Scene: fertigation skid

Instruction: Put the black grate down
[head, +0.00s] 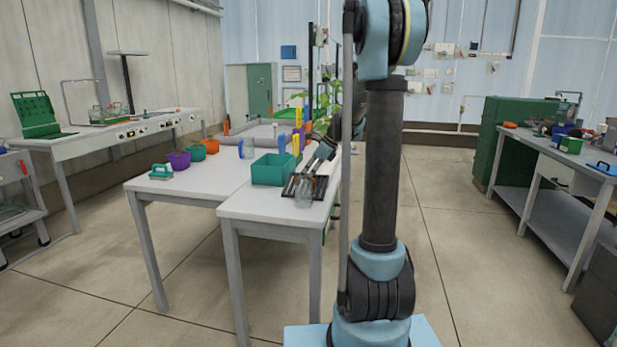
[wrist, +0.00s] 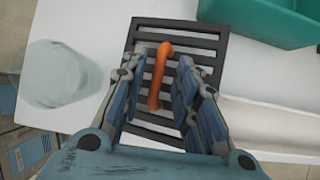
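The black grate (wrist: 172,32) is a slatted dark rack with an orange handle (wrist: 159,75) standing up from its middle. In the head view the grate (head: 320,188) appears to lie on the white table, partly hidden by my gripper and a glass jar. My gripper (wrist: 157,72) is directly over the grate. Its two fingers stand apart on either side of the orange handle, with visible gaps between them and the handle. In the head view my gripper (head: 318,160) shows small and dark above the grate.
A clear glass jar (wrist: 62,75) stands close left of the grate; it also shows in the head view (head: 304,195). A teal bin (wrist: 265,18) is at the upper right. A pale trough-like object (wrist: 265,122) lies right of the grate. The white table (head: 245,205) has a bare front-left corner.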

